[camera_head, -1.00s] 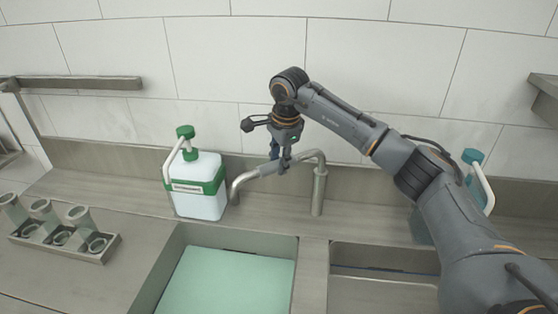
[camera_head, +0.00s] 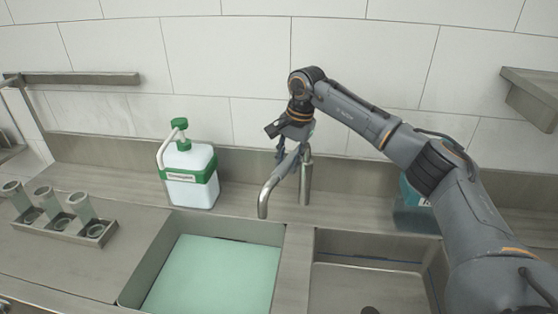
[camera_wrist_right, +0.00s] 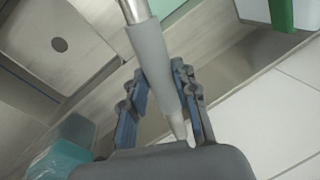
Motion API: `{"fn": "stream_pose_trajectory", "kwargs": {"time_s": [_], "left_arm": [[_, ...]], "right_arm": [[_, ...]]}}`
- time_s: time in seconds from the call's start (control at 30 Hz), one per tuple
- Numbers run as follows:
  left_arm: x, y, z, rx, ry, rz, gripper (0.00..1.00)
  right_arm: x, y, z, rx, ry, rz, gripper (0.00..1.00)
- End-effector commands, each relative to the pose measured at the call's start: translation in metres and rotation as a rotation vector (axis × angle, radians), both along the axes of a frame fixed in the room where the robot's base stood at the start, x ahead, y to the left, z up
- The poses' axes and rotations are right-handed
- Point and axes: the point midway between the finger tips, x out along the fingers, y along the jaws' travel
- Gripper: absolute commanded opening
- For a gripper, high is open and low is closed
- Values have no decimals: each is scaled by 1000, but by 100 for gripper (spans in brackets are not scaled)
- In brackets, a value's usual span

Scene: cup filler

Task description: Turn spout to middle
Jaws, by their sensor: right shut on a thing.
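The metal spout (camera_head: 270,190) is a bent tube on an upright faucet post (camera_head: 306,180) behind the sinks. Its open end hangs above the back rim of the left basin, near that basin's right side and left of the divider. My right gripper (camera_head: 292,160) is shut on the spout from above, close to the post, and partly hides it. In the right wrist view the spout's grey sleeve (camera_wrist_right: 154,55) runs between the blue-padded fingers of the gripper (camera_wrist_right: 157,82). My left gripper is out of view.
A white and green pump bottle (camera_head: 190,177) stands left of the spout on the back ledge. A teal bottle (camera_head: 412,193) stands to the right, partly behind my arm. The left basin (camera_head: 150,270) holds a green board (camera_head: 215,275). The right basin (camera_head: 365,290) looks empty.

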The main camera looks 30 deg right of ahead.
Motion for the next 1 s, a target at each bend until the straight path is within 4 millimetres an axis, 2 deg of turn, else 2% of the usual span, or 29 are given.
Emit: {"fn": "stream_pose_trajectory", "kwargs": {"time_s": [0.1, 0.23, 0.63, 1.0], "left_arm": [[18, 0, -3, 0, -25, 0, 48], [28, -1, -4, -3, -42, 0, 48], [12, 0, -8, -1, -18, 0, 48], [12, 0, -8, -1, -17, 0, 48]], "right_arm": [[-11, -10, -1, 0, -1, 93, 0], [-20, -18, 0, 0, -2, 177, 0], [-33, -33, 1, 1, -3, 313, 0], [-33, -34, 1, 1, -4, 324, 0]]}}
